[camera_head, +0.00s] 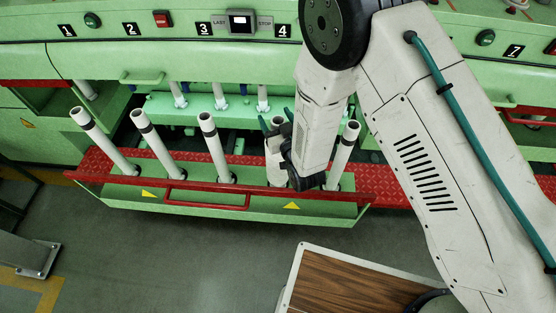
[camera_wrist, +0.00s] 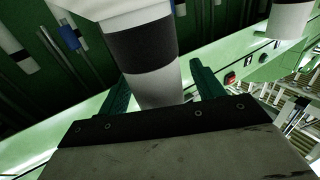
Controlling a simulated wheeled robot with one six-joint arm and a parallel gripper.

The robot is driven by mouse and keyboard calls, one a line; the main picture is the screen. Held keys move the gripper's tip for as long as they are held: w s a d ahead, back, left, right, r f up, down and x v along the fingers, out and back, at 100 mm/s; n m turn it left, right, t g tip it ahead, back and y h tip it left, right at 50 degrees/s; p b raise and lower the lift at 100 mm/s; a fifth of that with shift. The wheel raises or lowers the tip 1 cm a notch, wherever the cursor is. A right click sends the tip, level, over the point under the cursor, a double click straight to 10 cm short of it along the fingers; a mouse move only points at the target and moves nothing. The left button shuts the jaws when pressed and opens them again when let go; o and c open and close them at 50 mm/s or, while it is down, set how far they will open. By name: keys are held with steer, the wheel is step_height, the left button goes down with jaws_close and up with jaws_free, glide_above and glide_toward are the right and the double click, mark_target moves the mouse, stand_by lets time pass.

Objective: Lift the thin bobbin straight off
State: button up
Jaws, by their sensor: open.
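Several white bobbins with black bands stand tilted in a row on the green rail: the first (camera_head: 103,140), second (camera_head: 151,143), third (camera_head: 215,146), fourth (camera_head: 275,153) and last (camera_head: 342,154). They look much alike, so I cannot tell which one is thin. My gripper (camera_head: 276,121) is at the fourth bobbin, with green fingers near its top and my arm hiding part of it. In the wrist view my gripper (camera_wrist: 161,72) is open, one finger showing on each side of a white bobbin with a black band (camera_wrist: 143,48). Contact is not visible.
A red bar (camera_head: 215,184) runs along the front of the green rail (camera_head: 130,192). The green machine panel (camera_head: 100,55) with numbered labels stands behind. Other spindles (camera_head: 220,97) hang under it. A wooden-topped surface (camera_head: 345,285) is at the lower front; grey floor lies left of it.

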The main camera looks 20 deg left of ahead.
steer(key=shift+w+a, duration=0.15)
jaws_close()
steer(key=shift+r, duration=0.2)
step_height(320, 180, up, 27)
steer(key=shift+r, duration=0.2)
stand_by(2.4)
stand_by(0.4)
